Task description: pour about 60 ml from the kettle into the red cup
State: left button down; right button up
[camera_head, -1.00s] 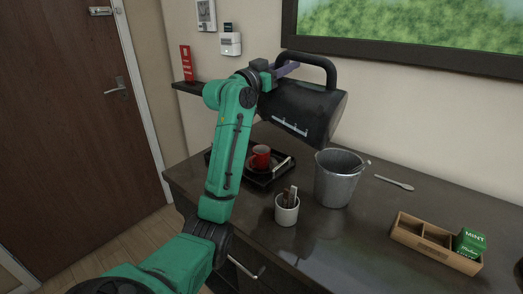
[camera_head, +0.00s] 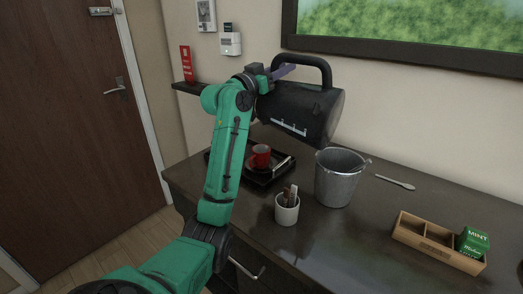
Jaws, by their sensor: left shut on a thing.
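The black kettle (camera_head: 305,112) is in the air above the back of the vanity top, tilted well over on its side. My left gripper (camera_head: 284,72) is shut on it near its handle; the fingers are partly hidden. The red cup (camera_head: 261,156) stands upright on a black tray (camera_head: 264,181), below and to the left of the kettle. My left arm passes in front of the tray's left part. I cannot make out any stream of water or the level in the cup. My right gripper is not in view.
A metal bucket (camera_head: 340,183) stands right of the tray. A white holder (camera_head: 287,211) with sticks stands in front. A wooden box (camera_head: 437,244) with a green mint packet (camera_head: 473,242) and a spoon (camera_head: 395,182) lie to the right. The counter between bucket and box is clear.

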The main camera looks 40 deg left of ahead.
pick_arm(q)
jog(key=shift+s+a+f+n+b, duration=0.1)
jog(key=shift+a+f+n+b, duration=0.45)
jog(key=shift+n, duration=0.25)
jog(key=shift+d+r+y, duration=0.1)
jog(key=shift+d+y, duration=0.3)
jog(key=shift+d, duration=0.3)
dwell(0.6)
jog(key=shift+d+n, duration=0.3)
jog(key=shift+d, duration=0.05)
dwell(0.5)
jog(key=shift+a+f+n, duration=0.35)
jog(key=shift+f+n, duration=0.05)
jog(key=shift+f, duration=0.2)
